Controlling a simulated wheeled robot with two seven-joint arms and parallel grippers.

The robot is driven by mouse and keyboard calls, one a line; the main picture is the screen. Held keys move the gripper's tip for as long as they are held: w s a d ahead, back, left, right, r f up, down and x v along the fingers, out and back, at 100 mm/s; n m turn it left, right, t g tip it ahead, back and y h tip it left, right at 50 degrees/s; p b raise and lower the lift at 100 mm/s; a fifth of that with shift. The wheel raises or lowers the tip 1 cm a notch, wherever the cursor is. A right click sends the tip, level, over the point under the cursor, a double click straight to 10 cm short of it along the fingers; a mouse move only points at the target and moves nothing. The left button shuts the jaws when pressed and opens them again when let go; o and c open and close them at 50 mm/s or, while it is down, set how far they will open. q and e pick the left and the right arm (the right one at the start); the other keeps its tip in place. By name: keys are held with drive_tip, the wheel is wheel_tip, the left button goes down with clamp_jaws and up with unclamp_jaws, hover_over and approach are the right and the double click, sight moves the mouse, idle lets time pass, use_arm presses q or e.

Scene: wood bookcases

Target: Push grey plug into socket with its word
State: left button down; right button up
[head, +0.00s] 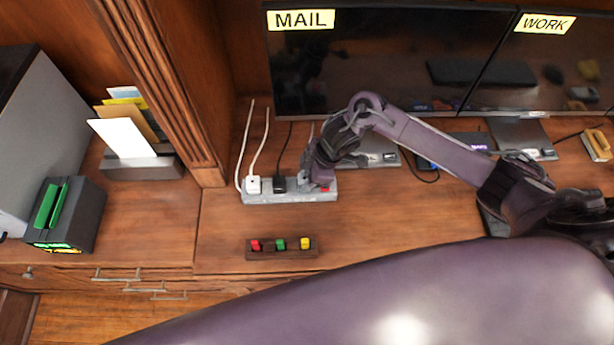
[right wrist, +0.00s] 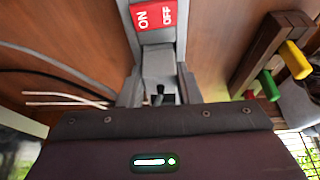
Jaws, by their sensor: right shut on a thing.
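A grey power strip (head: 290,196) lies on the desk below the left monitor. A white plug (head: 253,184) and a black plug (head: 279,184) stand in it. Its red switch (right wrist: 153,15) reads ON and OFF in the right wrist view. My right gripper (head: 318,186) is at the strip's right end, near the switch. In the right wrist view, the right gripper (right wrist: 159,85) is shut on a grey plug (right wrist: 158,62), just beside the switch. I cannot tell how deep the plug sits; its socket is hidden. My left gripper is out of view.
A dark holder (head: 283,255) with red, green and yellow pegs lies in front of the strip. Monitors labelled MAIL (head: 304,19) and WORK (head: 544,23) stand behind. A wooden post (head: 165,85) rises at left. Cables (head: 242,145) run up behind the strip.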

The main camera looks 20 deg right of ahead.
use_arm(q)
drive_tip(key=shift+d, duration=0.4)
use_arm(e)
drive_tip(key=shift+f, duration=0.15)
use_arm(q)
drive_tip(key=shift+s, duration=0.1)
use_arm(e)
drive_tip(key=shift+f, duration=0.1)
drive_tip(key=shift+f, duration=0.1)
drive_tip(key=o, duration=1)
drive_tip(key=shift+c, duration=0.2)
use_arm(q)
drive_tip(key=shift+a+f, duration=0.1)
